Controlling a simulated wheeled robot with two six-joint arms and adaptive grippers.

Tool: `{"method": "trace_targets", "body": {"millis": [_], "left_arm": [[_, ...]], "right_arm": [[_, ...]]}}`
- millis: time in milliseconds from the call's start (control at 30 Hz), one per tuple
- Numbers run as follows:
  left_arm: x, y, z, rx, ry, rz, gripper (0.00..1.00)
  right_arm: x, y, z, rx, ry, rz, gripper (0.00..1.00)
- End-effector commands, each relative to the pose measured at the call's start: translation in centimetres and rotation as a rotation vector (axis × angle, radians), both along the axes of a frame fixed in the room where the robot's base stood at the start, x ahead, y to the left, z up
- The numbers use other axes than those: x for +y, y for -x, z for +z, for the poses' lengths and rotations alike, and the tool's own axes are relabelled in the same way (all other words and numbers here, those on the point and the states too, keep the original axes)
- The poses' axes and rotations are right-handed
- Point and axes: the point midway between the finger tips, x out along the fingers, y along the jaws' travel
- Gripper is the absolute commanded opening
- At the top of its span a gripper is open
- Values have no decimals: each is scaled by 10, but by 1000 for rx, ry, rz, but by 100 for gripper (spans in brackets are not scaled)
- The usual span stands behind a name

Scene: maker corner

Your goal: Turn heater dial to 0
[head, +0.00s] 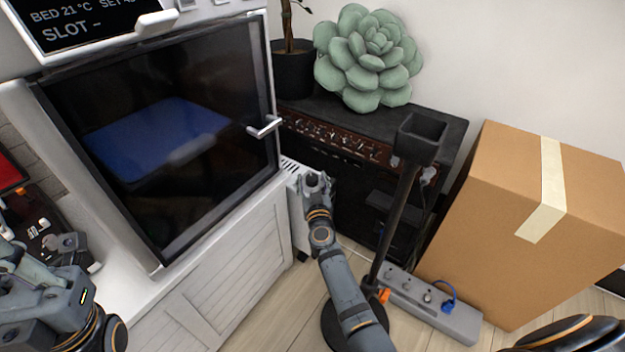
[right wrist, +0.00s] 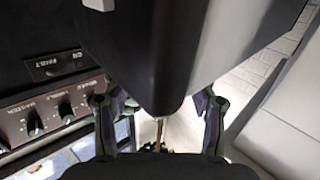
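A white slatted unit (head: 290,168), which looks like the heater, stands between the white cabinet and the black amplifier. Only its top and a strip of its side show, and I cannot make out its dial. My right gripper (head: 317,177) is over the heater's right edge in the head view. In the right wrist view its two fingers (right wrist: 161,120) stand wide apart; a dark wedge-shaped body shows between and above them, and I see nothing held. My left gripper (head: 72,246) is at the lower left by the white bench, and its fingers are unclear.
The black amplifier (head: 340,160) carries a succulent (head: 368,58) and a potted plant (head: 292,70). A dark stand (head: 400,200) rises close right of my right arm. A power strip (head: 430,305) and a cardboard box (head: 530,220) are further right. The enclosure handle (head: 265,127) juts out nearby.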

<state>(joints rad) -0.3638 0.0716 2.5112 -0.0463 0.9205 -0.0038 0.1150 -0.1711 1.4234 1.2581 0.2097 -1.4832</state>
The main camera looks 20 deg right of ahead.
Motion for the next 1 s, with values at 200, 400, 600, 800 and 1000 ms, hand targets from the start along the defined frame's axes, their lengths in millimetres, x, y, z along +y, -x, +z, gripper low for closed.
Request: {"method": "trace_targets", "body": {"millis": [200,400,600,800,1000], "left_arm": [[0,0,0,0,1,0,0],[0,0,0,0,1,0,0],[0,0,1,1,2,-1,0],[0,0,1,2,2,-1,0],[0,0,1,2,2,-1,0]], "right_arm": [[0,0,0,0,0,0,25],[-1,0,0,-1,1,3,5],[-3,0,1,-5,4,110,5],[-2,0,0,-1,1,134,5],[-2,0,0,0,1,133,48]]}}
